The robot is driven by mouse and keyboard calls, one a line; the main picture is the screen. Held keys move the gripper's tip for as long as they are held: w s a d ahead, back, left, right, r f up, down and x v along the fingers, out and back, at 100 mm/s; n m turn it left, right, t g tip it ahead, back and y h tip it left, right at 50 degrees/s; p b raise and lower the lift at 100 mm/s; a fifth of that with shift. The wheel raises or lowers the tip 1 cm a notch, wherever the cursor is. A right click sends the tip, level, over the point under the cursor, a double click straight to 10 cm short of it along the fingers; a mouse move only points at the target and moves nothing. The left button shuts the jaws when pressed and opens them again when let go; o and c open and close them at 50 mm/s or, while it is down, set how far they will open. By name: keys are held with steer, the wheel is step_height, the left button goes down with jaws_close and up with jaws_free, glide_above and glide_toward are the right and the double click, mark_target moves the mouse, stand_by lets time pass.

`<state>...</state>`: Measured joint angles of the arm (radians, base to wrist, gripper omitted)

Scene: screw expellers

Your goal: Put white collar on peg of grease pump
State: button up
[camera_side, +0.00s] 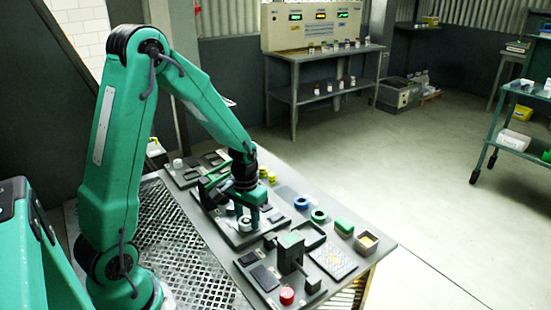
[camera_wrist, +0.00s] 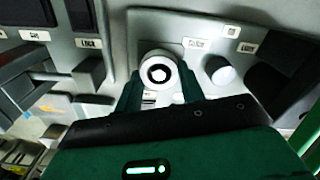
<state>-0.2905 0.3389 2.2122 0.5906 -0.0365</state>
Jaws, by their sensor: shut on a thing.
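The white collar (camera_wrist: 158,72) is between the two green fingers of my gripper (camera_wrist: 160,88) in the wrist view. My gripper is shut on it. The collar's round opening faces the wrist camera, with a dark ring and a pale centre inside. In the side view, my gripper (camera_side: 247,217) points down, low over a grey plate of devices (camera_side: 225,232), and the collar (camera_side: 244,224) shows as a small white spot at the fingertips. I cannot tell which device is the grease pump or whether the collar is around a peg.
A dark green-topped device (camera_side: 290,252) with a red knob (camera_side: 286,295) stands in front. Yellow rings (camera_side: 263,172) stand behind. A pale round knob (camera_wrist: 219,70) is right of the collar.

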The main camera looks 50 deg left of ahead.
steer(key=shift+f, duration=0.1)
stand_by(0.7)
steer(key=o, duration=1.5)
steer(key=shift+r, duration=0.2)
steer(key=shift+r, duration=4.3)
steer(key=shift+r, duration=0.1)
steer(key=s+d+r+m+t, duration=0.3)
steer(key=s+d+r+t, duration=0.2)
steer(key=s+d+r, duration=0.5)
step_height(320, 180, up, 2)
steer(key=shift+s+r+m+t, duration=0.3)
steer(key=shift+s+m, duration=0.1)
steer(key=shift+s, duration=0.35)
